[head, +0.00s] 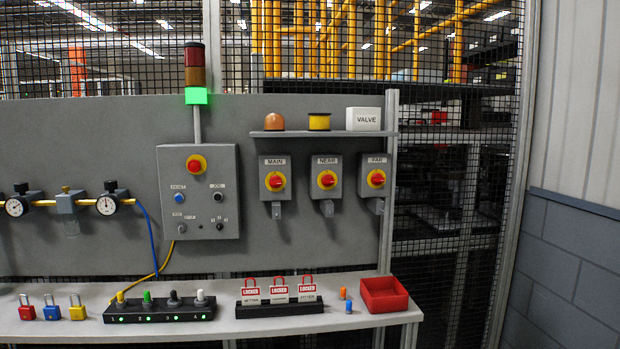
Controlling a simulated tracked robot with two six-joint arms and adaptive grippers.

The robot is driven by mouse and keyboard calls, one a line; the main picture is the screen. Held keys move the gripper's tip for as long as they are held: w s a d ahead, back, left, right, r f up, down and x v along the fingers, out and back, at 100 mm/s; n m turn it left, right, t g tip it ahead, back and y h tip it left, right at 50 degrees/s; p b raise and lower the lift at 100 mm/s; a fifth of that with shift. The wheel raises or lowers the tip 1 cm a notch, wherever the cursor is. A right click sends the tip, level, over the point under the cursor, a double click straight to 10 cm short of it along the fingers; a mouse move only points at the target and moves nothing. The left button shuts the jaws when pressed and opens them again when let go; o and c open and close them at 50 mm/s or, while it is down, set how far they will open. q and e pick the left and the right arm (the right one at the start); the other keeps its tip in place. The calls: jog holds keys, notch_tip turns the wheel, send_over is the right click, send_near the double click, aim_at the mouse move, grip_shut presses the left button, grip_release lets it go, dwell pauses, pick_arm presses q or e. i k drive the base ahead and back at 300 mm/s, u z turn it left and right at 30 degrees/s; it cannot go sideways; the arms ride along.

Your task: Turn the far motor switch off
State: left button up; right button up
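The exact angle of the far knob is too small to tell. Neither of my grippers shows in the head view.
A shelf (290,134) above the switches holds a white VALVE box (363,119). The control box (198,192) has a stack light (195,72) lit green. On the bench (240,325) stand a rack of LOCKED tags (279,303), a red bin (384,295), and coloured padlocks (52,308).

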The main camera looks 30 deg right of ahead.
aim_at(377, 180)
jog(key=z, duration=0.1)
jog(key=i, duration=1.25)
jog(key=z, duration=0.8)
